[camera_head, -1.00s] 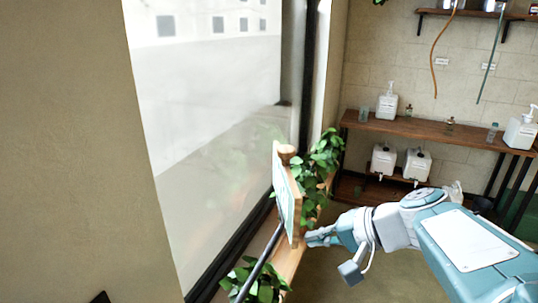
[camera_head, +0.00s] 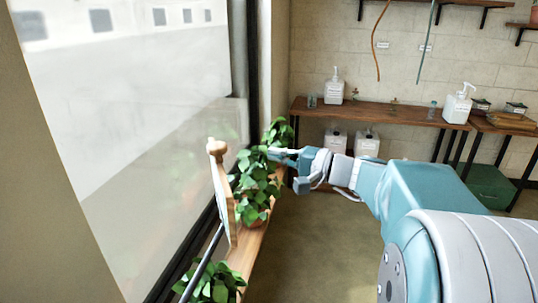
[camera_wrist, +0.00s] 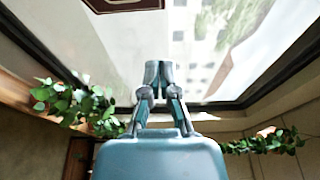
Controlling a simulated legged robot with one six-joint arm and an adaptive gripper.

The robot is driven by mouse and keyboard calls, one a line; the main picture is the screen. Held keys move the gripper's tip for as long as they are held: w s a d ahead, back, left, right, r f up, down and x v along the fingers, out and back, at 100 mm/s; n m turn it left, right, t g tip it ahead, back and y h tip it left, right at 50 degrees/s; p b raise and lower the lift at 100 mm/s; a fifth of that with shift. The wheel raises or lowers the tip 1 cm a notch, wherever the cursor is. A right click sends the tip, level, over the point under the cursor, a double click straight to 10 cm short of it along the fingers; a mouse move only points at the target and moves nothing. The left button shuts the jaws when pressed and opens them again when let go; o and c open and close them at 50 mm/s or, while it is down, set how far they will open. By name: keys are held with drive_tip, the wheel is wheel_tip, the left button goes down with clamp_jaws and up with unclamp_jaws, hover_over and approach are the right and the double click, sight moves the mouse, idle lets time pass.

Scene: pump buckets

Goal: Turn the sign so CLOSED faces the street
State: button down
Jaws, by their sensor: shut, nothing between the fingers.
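The sign (camera_head: 222,190) is a thin upright board with a pale face and a wooden edge. It stands by the window on a wooden post with a round knob (camera_head: 217,147). I see it nearly edge-on in the head view, so its lettering is unreadable. My gripper (camera_head: 274,153) is shut and empty. It is to the right of the sign and apart from it, over the potted plant's leaves. The wrist view shows the closed fingers (camera_wrist: 159,68) pointing toward the window. A brown board with a pale border (camera_wrist: 125,4) is cut off at the top there; I cannot tell whether it is the sign.
Leafy plants (camera_head: 255,190) stand on the narrow wooden sill (camera_head: 246,245) close to the sign. The large window (camera_head: 140,130) is on the left. A dark rod (camera_head: 203,262) runs up toward the sign. A shelf with bottles (camera_head: 385,113) stands behind. The floor right of the sill is clear.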

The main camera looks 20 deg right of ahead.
drive_tip(key=w+a, duration=0.5)
drive_tip(key=a, duration=0.4)
drive_tip(key=shift+w, duration=0.4)
